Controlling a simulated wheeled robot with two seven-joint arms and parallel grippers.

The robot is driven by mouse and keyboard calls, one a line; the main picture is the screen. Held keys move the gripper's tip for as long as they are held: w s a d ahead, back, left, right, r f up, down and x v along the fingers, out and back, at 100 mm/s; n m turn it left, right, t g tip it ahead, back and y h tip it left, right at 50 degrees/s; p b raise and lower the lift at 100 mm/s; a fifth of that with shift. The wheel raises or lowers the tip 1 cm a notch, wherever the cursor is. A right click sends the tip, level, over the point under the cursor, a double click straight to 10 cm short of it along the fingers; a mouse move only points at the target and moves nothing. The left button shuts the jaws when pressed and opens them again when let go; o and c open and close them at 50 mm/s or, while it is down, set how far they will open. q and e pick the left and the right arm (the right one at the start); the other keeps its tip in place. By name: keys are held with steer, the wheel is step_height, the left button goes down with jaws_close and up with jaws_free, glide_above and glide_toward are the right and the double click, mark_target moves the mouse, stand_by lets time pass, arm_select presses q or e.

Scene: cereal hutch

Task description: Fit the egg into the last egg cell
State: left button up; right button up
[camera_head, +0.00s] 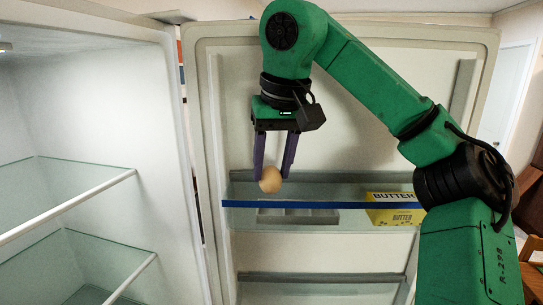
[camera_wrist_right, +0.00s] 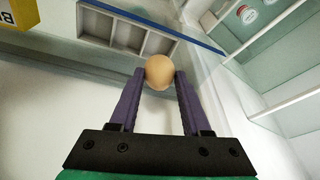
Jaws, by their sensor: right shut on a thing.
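My right gripper (camera_head: 273,172) reaches down in front of the open fridge door. Its two purple fingers are shut on a tan egg (camera_head: 270,180), held at the fingertips above the door shelf. In the right wrist view the egg (camera_wrist_right: 160,72) sits between the purple fingertips (camera_wrist_right: 158,76). The grey egg tray (camera_head: 298,216) lies in the door shelf behind the blue bar, partly hidden by it. In the right wrist view the tray (camera_wrist_right: 113,17) shows a row of cells; those in sight look empty, and the egg may cover part of it. My left gripper is not in view.
A yellow butter box (camera_head: 393,208) stands on the same door shelf, right of the tray. A blue bar (camera_head: 300,204) runs along the shelf front. A lower door shelf (camera_head: 320,278) lies below.

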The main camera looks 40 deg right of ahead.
steer(key=shift+s+f+b, duration=0.15)
steer(key=shift+f+b, duration=0.25)
steer(key=shift+f, duration=0.25)
steer(key=shift+b+x, duration=0.45)
steer(key=shift+x, duration=0.45)
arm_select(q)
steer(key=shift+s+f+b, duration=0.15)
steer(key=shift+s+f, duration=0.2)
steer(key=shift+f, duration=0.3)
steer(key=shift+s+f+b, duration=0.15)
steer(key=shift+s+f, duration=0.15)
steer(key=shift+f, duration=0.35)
arm_select(e)
steer(key=shift+f, duration=0.45)
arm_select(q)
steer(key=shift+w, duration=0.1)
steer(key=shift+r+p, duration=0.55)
arm_select(e)
steer(key=shift+s+r, duration=0.1)
steer(key=shift+r, duration=0.05)
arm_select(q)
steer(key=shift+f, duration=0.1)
arm_select(e)
steer(key=shift+f, duration=0.45)
steer(key=o, duration=1)
